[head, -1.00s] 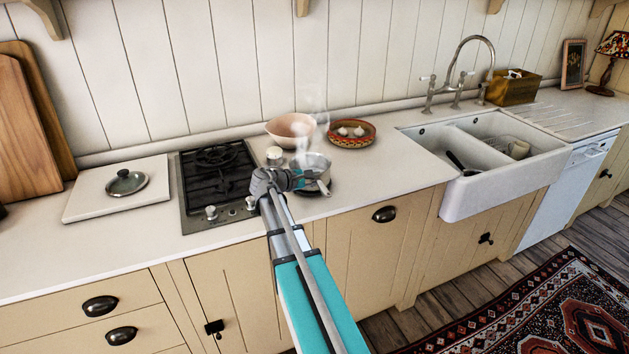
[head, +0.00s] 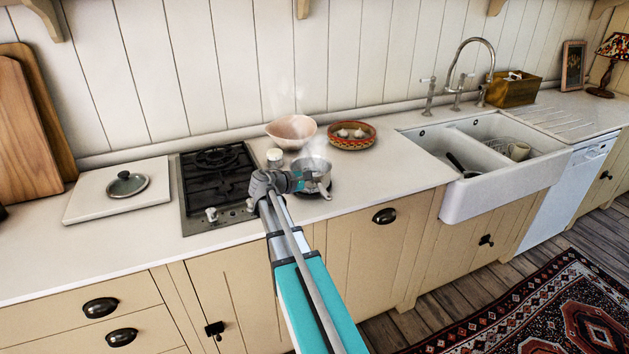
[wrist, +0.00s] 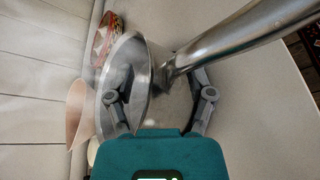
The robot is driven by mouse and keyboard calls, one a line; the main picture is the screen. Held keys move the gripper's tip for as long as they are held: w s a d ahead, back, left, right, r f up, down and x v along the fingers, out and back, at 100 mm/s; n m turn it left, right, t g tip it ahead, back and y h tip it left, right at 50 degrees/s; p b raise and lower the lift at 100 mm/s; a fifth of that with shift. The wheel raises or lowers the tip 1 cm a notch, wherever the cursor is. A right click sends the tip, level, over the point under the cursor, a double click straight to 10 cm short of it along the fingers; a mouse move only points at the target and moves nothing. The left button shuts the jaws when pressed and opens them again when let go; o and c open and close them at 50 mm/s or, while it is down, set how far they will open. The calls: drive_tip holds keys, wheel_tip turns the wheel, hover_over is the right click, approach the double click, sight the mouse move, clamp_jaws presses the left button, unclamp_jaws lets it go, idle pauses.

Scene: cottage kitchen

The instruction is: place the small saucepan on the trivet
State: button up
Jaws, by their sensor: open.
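The small saucepan (head: 320,168) is a shiny metal pan on the counter just right of the hob, with steam above it. It looks upright, and its handle points toward the front. My gripper (head: 300,179) is at its front left side and hides part of it. In the wrist view the saucepan (wrist: 126,72) fills the left middle, and its thick handle (wrist: 235,38) runs to the upper right. My gripper (wrist: 160,97) is open there, its fingers spread on either side near the handle's root. A dark edge shows under the pan; I cannot tell whether it is the trivet.
The black gas hob (head: 214,185) is left of the pan. A small white jar (head: 274,157), a pinkish bowl (head: 291,131) and a patterned basket (head: 352,135) with garlic stand close behind. A glass lid (head: 127,185) lies on a white board. Counter toward the sink (head: 505,185) is clear.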

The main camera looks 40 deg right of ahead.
drive_tip(key=p+v, duration=0.3)
drive_tip(key=v, duration=0.8)
drive_tip(key=shift+a, duration=0.3)
drive_tip(key=shift+s+r, duration=0.1)
drive_tip(key=shift+r, duration=0.05)
drive_tip(key=s+a+f+m+y, duration=0.2)
drive_tip(key=s+a+f+y, duration=0.2)
drive_tip(key=a, duration=0.4)
drive_tip(key=s+a+f+m+y, duration=0.3)
drive_tip(key=s+a+f+y, duration=0.2)
drive_tip(key=a, duration=0.4)
drive_tip(key=s+a+f+m+y, duration=0.2)
drive_tip(key=s+a+f+y, duration=0.2)
drive_tip(key=a, duration=0.4)
drive_tip(key=shift+s+a+f+m+t+y, duration=0.15)
drive_tip(key=shift+s+a+m+t+y, duration=0.2)
drive_tip(key=shift+s+y, duration=0.45)
